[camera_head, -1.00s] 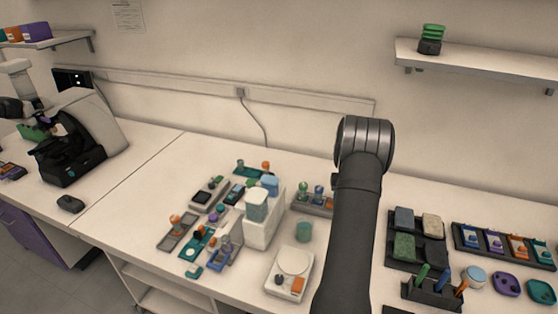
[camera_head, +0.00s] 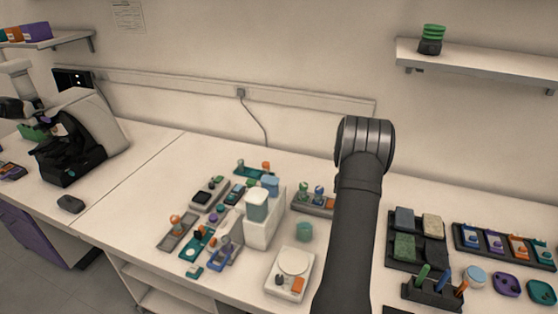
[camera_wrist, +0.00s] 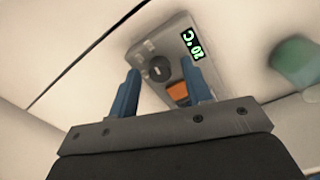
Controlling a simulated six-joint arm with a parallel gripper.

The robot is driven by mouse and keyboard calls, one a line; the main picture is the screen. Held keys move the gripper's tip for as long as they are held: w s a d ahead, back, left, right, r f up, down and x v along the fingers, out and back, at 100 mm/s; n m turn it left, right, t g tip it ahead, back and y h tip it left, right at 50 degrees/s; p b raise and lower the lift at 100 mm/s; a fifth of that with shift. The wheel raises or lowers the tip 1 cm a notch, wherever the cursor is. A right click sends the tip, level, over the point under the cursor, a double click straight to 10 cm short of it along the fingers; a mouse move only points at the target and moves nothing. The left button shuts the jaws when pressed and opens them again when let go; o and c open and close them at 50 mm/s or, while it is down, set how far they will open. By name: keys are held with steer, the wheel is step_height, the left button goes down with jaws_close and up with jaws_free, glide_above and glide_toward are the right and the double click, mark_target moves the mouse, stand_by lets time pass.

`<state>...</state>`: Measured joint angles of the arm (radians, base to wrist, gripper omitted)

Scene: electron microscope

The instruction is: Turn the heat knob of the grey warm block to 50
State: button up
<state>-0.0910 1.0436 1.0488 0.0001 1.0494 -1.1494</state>
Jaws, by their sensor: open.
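The grey warm block (camera_wrist: 172,45) shows in the wrist view, beyond my fingers and tilted in the picture. Its green display (camera_wrist: 193,46) reads 20 °C. The round grey heat knob (camera_wrist: 158,69) has a darker middle; its pointer is too small to read. An orange part (camera_wrist: 178,92) sits beside it. My gripper (camera_wrist: 161,66) is open, with its two blue fingers apart and empty. In the picture the knob lies between the fingertips; I cannot tell how far away it is. I cannot make out the gripper in the head view.
A white device with a round plate (camera_head: 294,261) stands in front of a green jar (camera_head: 304,231). Small racks and a white box (camera_head: 265,228) crowd the bench to its left. Trays and a pen holder (camera_head: 433,292) stand to the right.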

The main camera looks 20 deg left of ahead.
steer(key=shift+r+n, duration=0.2)
steer(key=shift+n, duration=0.3)
step_height(320, 180, up, 17)
steer(key=s+a+m, duration=0.1)
steer(key=s+a, duration=0.2)
steer(key=a, duration=0.4)
steer(key=s+a+m, duration=0.1)
steer(key=s+a, duration=0.2)
steer(key=a, duration=0.4)
steer(key=s+a+r+m, duration=0.1)
steer(key=s+a, duration=0.2)
steer(key=a, duration=0.5)
steer(key=shift+s+m, duration=0.3)
steer(key=shift+m, duration=0.1)
steer(key=shift+d, duration=0.1)
steer(key=w+d+n, duration=0.1)
steer(key=w+d, duration=0.3)
steer(key=d, duration=0.5)
steer(key=w+d+n, duration=0.2)
steer(key=w+d, duration=0.3)
steer(key=d, duration=0.5)
steer(key=shift+f, duration=0.45)
steer(key=shift+s, duration=0.1)
